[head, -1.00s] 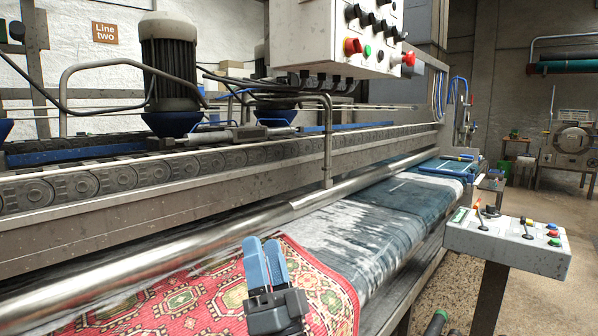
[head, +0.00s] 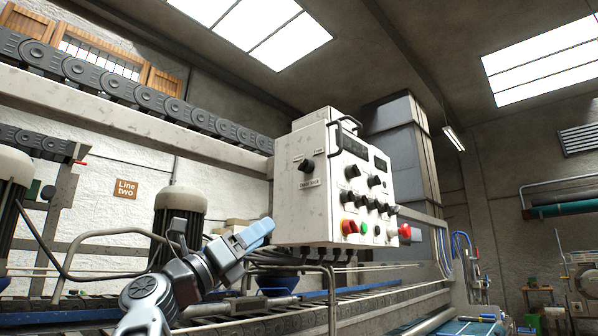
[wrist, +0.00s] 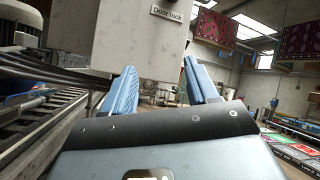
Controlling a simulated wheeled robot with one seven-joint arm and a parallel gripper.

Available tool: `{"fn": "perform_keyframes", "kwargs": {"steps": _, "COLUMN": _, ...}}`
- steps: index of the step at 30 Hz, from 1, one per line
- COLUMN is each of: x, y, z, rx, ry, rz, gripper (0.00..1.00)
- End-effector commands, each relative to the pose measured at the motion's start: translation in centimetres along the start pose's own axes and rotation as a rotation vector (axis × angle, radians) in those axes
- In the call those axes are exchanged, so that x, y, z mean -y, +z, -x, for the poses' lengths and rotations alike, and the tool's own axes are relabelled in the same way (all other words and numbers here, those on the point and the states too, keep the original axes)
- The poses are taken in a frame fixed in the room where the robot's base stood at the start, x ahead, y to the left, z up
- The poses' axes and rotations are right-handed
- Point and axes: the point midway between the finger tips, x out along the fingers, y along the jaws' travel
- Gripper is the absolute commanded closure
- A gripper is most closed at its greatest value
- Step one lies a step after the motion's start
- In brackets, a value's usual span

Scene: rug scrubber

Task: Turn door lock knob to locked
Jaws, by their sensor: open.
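The door lock knob (head: 305,165) is a small black knob on the left side face of the white control box (head: 340,238). A "Door lock" label (head: 310,184) sits just below it, and small markings too fine to read sit above it. Which way the knob points is hard to tell. My gripper (head: 263,232), with blue fingers, is open and empty, below and left of the knob and apart from it. In the wrist view, the label (wrist: 166,13) is at the top, above my spread fingers (wrist: 159,68); the knob is out of that view.
Cables hang below. A bent grey pipe (head: 105,236) and motor (head: 180,212) stand behind my arm.

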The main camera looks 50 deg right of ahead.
Motion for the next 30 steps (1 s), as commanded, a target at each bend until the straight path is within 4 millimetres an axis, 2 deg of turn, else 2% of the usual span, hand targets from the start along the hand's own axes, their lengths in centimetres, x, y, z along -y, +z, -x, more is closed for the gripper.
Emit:
{"fn": "perform_keyframes", "kwargs": {"steps": 1, "x": 0.6, "y": 1.6, "z": -1.2, "rx": -0.054, "ry": 0.010, "rz": -0.053, "gripper": 0.41}}
{"fn": "perform_keyframes", "kwargs": {"steps": 6, "x": 2.1, "y": 5.2, "z": -4.6, "rx": -0.228, "ry": 0.052, "rz": -0.215, "gripper": 0.41}}
{"fn": "perform_keyframes", "kwargs": {"steps": 15, "x": 5.3, "y": 10.5, "z": -9.1, "rx": -0.488, "ry": 0.130, "rz": -0.459, "gripper": 0.41}}
{"fn": "perform_keyframes", "kwargs": {"steps": 22, "x": 6.2, "y": 11.7, "z": -10.4, "rx": -0.560, "ry": 0.155, "rz": -0.524, "gripper": 0.41}}
{"fn": "perform_keyframes", "kwargs": {"steps": 26, "x": 6.0, "y": 11.3, "z": -11.3, "rx": -0.564, "ry": 0.154, "rz": -0.525, "gripper": 0.41}}
{"fn": "perform_keyframes", "kwargs": {"steps": 30, "x": 5.4, "y": 10.3, "z": -13.1, "rx": -0.563, "ry": 0.153, "rz": -0.525, "gripper": 0.41}}
